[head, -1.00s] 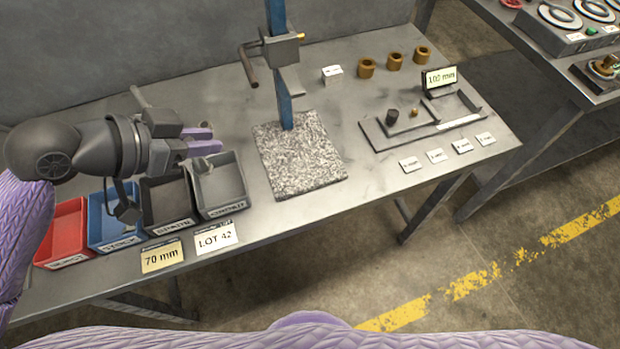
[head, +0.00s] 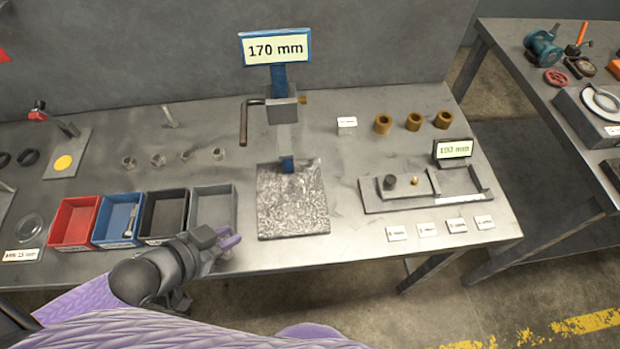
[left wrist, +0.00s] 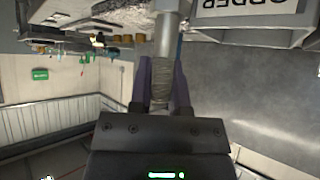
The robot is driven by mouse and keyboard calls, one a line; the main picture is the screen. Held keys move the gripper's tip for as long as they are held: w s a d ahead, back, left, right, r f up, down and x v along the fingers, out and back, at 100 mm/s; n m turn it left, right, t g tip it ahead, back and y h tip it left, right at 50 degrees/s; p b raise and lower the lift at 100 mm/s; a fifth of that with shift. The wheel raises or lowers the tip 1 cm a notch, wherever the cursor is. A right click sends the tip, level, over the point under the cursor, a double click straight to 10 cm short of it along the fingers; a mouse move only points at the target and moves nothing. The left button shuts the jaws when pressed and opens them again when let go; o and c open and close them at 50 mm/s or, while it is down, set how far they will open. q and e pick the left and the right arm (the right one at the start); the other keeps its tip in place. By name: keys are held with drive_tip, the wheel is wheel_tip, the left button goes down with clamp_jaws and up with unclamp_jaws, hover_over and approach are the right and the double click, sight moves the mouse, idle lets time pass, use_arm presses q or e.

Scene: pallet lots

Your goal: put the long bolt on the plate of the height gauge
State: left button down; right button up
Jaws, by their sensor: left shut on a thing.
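The height gauge has a blue column, a sliding head (head: 283,111) with a side handle and a "170 mm" sign on top. Its speckled grey plate (head: 293,210) is bare. My left gripper (head: 230,243), with purple fingers, is at the bench's front edge, in front of the grey bin and left of the plate. In the left wrist view its fingers (left wrist: 163,82) are shut on a grey shaft with a threaded part, which looks like the long bolt (left wrist: 167,45). In the head view the bolt is mostly hidden. My right gripper is not in view.
Red (head: 75,222), blue (head: 119,218), black (head: 164,215) and grey (head: 213,208) bins stand left of the plate. A metal piece (head: 130,221) lies in the blue bin. A stepped fixture (head: 425,190) stands right. Several brass rings (head: 413,122) stand behind it.

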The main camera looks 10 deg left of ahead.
use_arm(q)
drive_tip(key=w+d+b, duration=0.1)
drive_tip(key=w+d, duration=0.2)
drive_tip(key=w, duration=0.2)
drive_tip(key=w+d+b, duration=0.2)
drive_tip(key=w+d, duration=0.1)
drive_tip(key=w, duration=0.2)
drive_tip(key=w+d+b, duration=0.1)
drive_tip(key=w+d, duration=0.2)
drive_tip(key=w, duration=0.3)
drive_tip(key=shift+f+b, duration=0.1)
drive_tip(key=shift+b, duration=0.25)
drive_tip(key=shift+f+b, duration=0.35)
drive_tip(key=shift+f, duration=0.4)
drive_tip(key=shift+s, duration=0.1)
drive_tip(key=c, duration=0.6)
unclamp_jaws()
